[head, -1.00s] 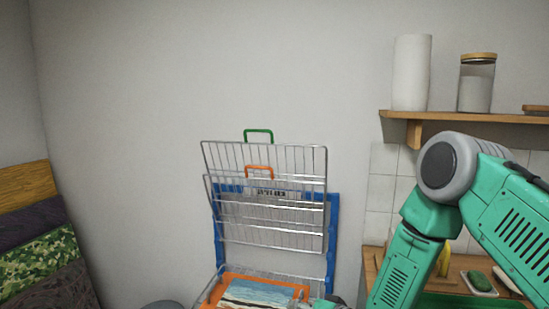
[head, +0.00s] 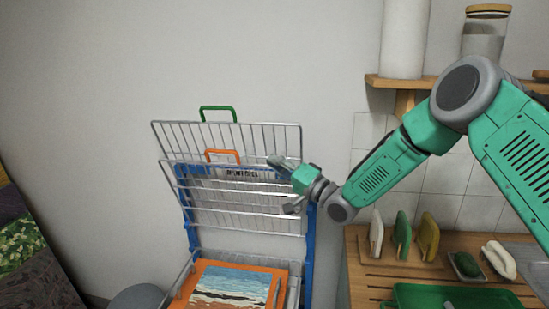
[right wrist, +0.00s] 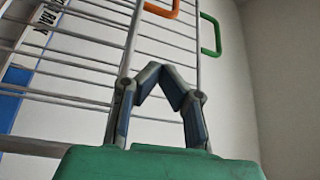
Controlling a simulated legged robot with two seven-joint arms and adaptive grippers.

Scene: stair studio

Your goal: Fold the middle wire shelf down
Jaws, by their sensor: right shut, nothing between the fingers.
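The middle wire shelf (head: 240,211), with an orange handle (head: 222,152) on its top edge, stands upright against the blue-framed rack (head: 309,262). Behind it, another wire shelf (head: 225,124) with a green handle (head: 218,108) is also upright. My right gripper (head: 279,163) is at the middle shelf's upper right side, shut and empty. In the right wrist view my fingertips (right wrist: 166,70) meet in front of the shelf wires, below the orange handle (right wrist: 162,9); contact is unclear. The green handle (right wrist: 212,36) is farther right. My left gripper is not in view.
A lower wire shelf (head: 182,279) lies down, holding an orange-framed seascape picture (head: 230,286). To the right, a wooden counter (head: 365,270) holds upright boards, sponges and a green tray (head: 450,295). A wall shelf (head: 420,84) is above. The wall left of the rack is clear.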

